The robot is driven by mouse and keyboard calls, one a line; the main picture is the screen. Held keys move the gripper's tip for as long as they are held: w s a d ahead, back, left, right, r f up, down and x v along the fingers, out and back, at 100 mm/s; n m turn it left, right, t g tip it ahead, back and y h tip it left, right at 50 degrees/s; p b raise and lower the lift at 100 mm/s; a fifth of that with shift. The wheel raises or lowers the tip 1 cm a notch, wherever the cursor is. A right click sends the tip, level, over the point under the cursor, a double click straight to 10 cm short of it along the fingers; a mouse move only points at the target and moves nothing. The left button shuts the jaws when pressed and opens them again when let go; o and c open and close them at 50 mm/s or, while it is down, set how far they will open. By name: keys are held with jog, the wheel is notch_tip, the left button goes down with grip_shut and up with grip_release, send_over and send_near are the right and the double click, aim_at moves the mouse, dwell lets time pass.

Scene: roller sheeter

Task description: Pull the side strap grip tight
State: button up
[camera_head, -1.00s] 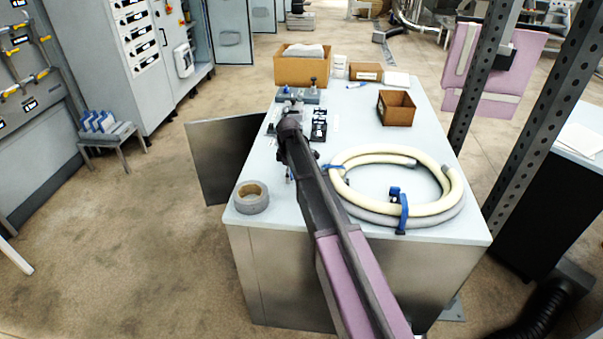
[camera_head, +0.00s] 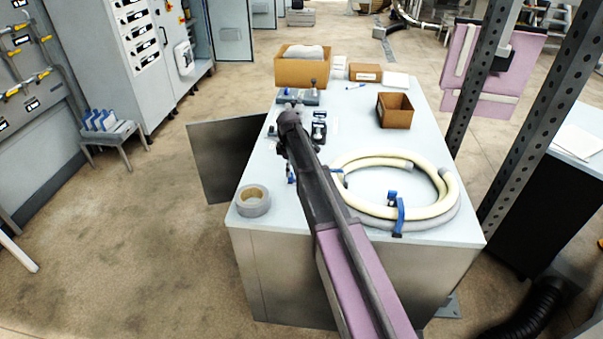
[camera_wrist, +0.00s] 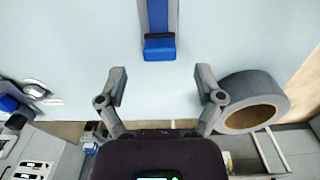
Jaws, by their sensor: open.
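The side strap is blue, and its end grip (camera_wrist: 159,48) shows at the top middle of the wrist view, with a dark band where it joins the strap (camera_wrist: 158,15). In the head view a small blue piece (camera_head: 290,174) shows beside my arm, left of the coiled cream hose (camera_head: 435,207). My gripper (camera_wrist: 161,84) is open and empty. In the wrist view the grip lies just beyond the fingertips, roughly centred between them and apart from both. In the head view my arm hides most of the gripper and part of the strap.
A grey tape roll (camera_head: 253,201) stands on the table (camera_head: 270,222) near its left edge, close to one finger in the wrist view (camera_wrist: 250,102). Another blue strap (camera_head: 400,216) wraps the coil's front. Small fixtures and boxes stand farther back.

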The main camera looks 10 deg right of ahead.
jog(key=shift+r+p, duration=1.6)
jog(key=shift+r, duration=0.2)
jog(key=s+d+m, duration=0.2)
jog(key=s+m, duration=0.5)
jog(key=s, duration=0.8)
jog(key=s+d+m, duration=0.2)
jog(key=s+m, duration=0.5)
jog(key=s, duration=0.8)
jog(key=shift+s, duration=0.2)
